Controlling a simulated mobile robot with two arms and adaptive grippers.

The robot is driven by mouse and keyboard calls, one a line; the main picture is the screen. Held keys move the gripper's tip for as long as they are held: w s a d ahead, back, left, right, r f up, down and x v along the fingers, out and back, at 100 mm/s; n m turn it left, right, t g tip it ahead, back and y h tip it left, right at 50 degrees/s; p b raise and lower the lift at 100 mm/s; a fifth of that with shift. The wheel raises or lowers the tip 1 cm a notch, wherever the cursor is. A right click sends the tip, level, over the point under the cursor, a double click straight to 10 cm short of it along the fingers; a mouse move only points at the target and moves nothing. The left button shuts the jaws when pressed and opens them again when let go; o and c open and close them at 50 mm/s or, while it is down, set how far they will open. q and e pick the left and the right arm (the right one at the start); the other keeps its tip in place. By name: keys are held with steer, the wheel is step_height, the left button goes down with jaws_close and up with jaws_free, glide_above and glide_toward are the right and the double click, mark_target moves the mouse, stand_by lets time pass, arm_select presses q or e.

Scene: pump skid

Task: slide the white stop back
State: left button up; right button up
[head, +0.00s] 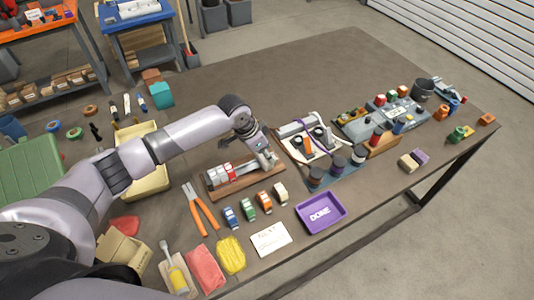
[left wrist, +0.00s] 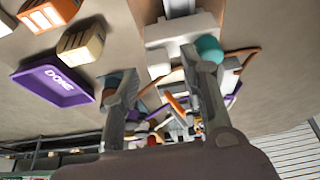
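A wooden board (head: 243,188) on the table carries a light rail with red and white blocks (head: 218,178) near its left end. My left gripper (head: 265,160) is low over the board's right end. In the left wrist view, a white block (left wrist: 165,36) on a rail lies just beyond the fingers; I cannot tell for certain that it is the white stop. A teal round knob (left wrist: 209,48) shows by the right finger. My left gripper (left wrist: 163,88) has its fingers apart with nothing clearly held between them. My arm partly hides the rail's right end in the head view. My right gripper is not seen.
Orange-handled pliers (head: 200,208) are at left. A blue mat with dark-capped jars (head: 337,164) stands close on the right. The table's back middle is clear.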

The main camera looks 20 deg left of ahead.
arm_select(q)
steer(key=v, duration=1)
steer(key=shift+s+r, duration=0.2)
steer(key=shift+r, duration=0.1)
